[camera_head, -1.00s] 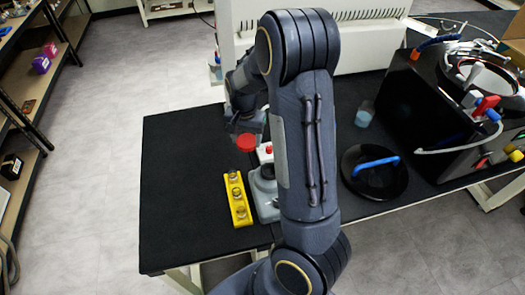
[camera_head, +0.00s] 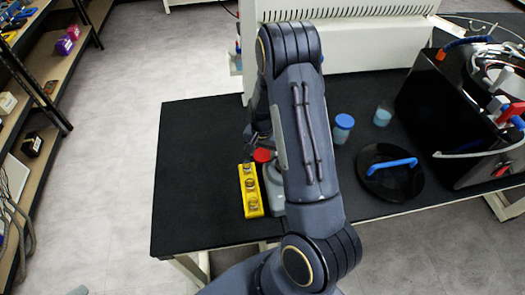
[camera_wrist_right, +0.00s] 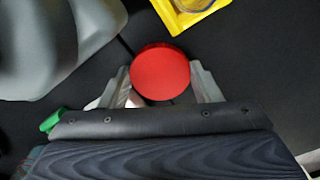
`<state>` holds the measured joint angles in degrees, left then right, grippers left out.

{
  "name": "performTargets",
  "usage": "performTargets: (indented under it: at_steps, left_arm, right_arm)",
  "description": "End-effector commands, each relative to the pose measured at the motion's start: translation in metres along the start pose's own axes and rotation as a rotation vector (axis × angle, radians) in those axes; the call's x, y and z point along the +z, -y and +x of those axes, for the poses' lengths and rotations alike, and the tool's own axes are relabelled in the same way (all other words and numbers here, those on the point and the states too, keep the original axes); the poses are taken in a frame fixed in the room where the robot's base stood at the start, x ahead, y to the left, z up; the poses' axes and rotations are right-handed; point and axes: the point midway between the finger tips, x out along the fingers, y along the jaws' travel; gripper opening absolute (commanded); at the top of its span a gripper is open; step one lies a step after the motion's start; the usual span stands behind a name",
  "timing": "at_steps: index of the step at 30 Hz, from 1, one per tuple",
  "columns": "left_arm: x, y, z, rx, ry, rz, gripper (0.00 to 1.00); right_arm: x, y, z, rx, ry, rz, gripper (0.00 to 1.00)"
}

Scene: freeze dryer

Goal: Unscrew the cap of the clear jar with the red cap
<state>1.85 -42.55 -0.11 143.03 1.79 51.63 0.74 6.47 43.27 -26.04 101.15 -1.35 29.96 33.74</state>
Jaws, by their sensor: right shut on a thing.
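The red cap (camera_head: 262,155) is beside the far end of the yellow rack in the head view. In the right wrist view the red cap (camera_wrist_right: 160,72) fills the space between both fingertips. My right gripper (camera_wrist_right: 163,82) is shut on it. In the head view my right arm hides most of this gripper (camera_head: 258,143). The clear jar's body does not show under the cap in either view, so I cannot tell whether the cap is still on it. My left gripper is not in view.
A yellow rack (camera_head: 246,186) with several small round items stands left of a grey device (camera_head: 274,190). A blue-capped jar (camera_head: 343,125), a beaker (camera_head: 383,115) and a black lid with a blue handle (camera_head: 386,185) are right of my arm. The black table's left side (camera_head: 195,165) is clear.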

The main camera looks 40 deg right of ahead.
Motion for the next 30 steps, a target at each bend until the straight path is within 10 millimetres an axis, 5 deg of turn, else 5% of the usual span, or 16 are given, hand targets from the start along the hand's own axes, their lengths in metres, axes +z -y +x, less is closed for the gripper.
performTargets:
  at_steps: [8,9,13,25,30]
  left_arm:
    - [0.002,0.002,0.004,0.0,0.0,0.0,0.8]
    - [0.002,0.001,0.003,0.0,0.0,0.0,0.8]
    - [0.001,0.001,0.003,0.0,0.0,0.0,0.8]
    - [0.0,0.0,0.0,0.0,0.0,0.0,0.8]
    - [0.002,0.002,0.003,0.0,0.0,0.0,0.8]
  right_arm:
    - [0.0,0.0,0.004,-0.001,-0.001,0.0,0.3]
    - [0.0,0.0,0.002,-0.001,-0.001,0.0,0.61]
    - [0.0,0.0,0.002,-0.001,-0.001,0.0,0.78]
    - [-0.001,0.001,-0.006,-0.002,-0.003,0.0,0.79]
    - [-0.001,0.001,-0.035,-0.006,-0.005,0.001,0.79]
